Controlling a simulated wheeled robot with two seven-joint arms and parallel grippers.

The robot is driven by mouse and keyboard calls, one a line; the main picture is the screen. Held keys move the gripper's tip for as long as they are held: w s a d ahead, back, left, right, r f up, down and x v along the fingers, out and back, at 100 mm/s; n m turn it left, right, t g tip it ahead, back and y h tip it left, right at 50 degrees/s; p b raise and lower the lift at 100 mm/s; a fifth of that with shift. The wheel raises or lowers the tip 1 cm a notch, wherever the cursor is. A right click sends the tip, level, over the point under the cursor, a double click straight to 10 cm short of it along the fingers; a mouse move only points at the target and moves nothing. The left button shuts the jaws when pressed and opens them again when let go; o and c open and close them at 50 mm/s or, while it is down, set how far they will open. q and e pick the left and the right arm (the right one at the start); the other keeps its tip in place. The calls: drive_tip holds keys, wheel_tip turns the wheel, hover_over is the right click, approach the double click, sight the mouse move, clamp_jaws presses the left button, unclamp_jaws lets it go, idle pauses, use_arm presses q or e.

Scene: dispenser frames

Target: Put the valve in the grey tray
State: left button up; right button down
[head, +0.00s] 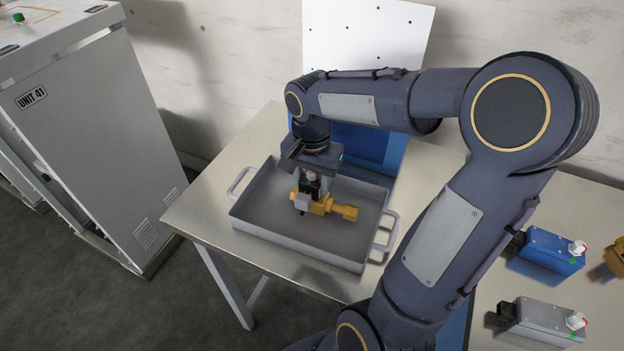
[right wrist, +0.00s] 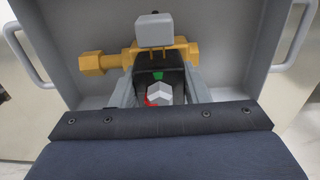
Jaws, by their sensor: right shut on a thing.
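The valve (head: 326,206) has a yellow body with a hexagonal end, a grey block and a black part. It is inside or just above the grey tray (head: 296,254), which has a handle at each end. My right gripper (head: 308,193) points down over the tray and is shut on the valve. In the right wrist view the valve (right wrist: 110,62) lies across the fingers (right wrist: 158,92), with the tray wall (right wrist: 235,25) around it. I cannot tell whether the valve touches the tray floor. My left gripper is not in view.
The tray stands on a pale table (head: 205,215). A blue box-shaped part (head: 548,252) and a grey one (head: 545,318) lie on the table at the right. A blue bin (head: 362,145) is behind the tray. A grey cabinet (head: 95,140) stands left, across a gap.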

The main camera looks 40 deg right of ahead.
drive_tip(key=shift+f, duration=0.1)
drive_tip(key=c, duration=0.8)
unclamp_jaws()
wheel_tip(320, 180, up, 11)
drive_tip(key=shift+p, duration=0.35)
drive_tip(key=shift+r, duration=0.35)
drive_tip(key=shift+s+a+r, duration=0.1)
drive_tip(key=shift+s+r, duration=0.05)
drive_tip(key=shift+r, duration=0.05)
drive_tip(key=s+a+f+n+t+y, duration=0.1)
drive_tip(key=s+a+f+n+t, duration=0.1)
drive_tip(key=s+a+n, duration=0.1)
drive_tip(key=s+a+f+n+t+y, duration=0.1)
drive_tip(key=s+a+f+n, duration=0.2)
drive_tip(key=s+n, duration=0.1)
drive_tip(key=s+a+f+n+t+y, duration=0.1)
drive_tip(key=s+a+f+n+t, duration=0.1)
drive_tip(key=s+a+f+n, duration=0.1)
drive_tip(key=shift+s+a+f+n+t+y, duration=0.1)
drive_tip(key=shift+s+a+n+t+y, duration=0.15)
drive_tip(key=shift+s, duration=0.45)
drive_tip(key=shift+s+a+f+n+t+y, duration=0.15)
drive_tip(key=shift+s+a, duration=0.2)
drive_tip(key=shift+s, duration=0.35)
